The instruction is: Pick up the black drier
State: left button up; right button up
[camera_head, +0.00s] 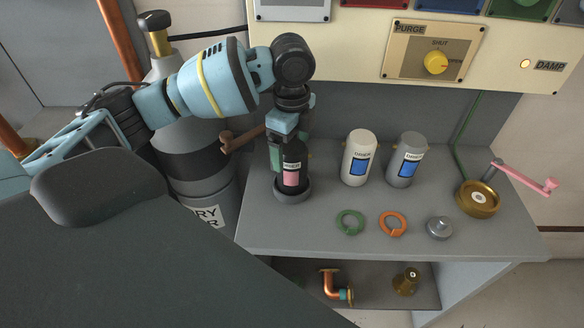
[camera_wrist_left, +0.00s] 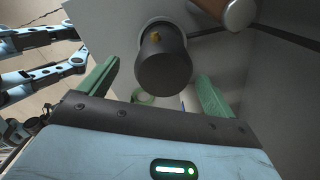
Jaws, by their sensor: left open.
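The black drier (camera_head: 292,165), a dark cylinder with a pink window and a label, stands upright in a dark round holder (camera_head: 292,193) at the left end of the grey shelf. My left gripper (camera_head: 288,149) is open, pointing down over the drier's upper part. One green finger shows at the drier's left side; the other is mostly hidden. In the left wrist view the drier's dark end (camera_wrist_left: 165,68) shows between and beyond the open green fingers (camera_wrist_left: 157,84). I cannot tell whether they touch it. My right gripper is not in view.
A white drier (camera_head: 358,158) and a grey drier (camera_head: 406,160) stand to the right. A green ring (camera_head: 349,222), an orange ring (camera_head: 392,224) and a metal cap (camera_head: 439,228) lie in front. The panel (camera_head: 365,20) overhangs behind.

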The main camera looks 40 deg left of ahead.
pick_arm(q)
jog(key=shift+w+f, duration=0.2)
jog(key=shift+f, duration=2.7)
jog(key=shift+c, duration=0.2)
jog(key=shift+r, duration=0.1)
jog(key=c, duration=1.3)
jog(key=shift+c, duration=0.2)
jog(key=shift+r, duration=0.1)
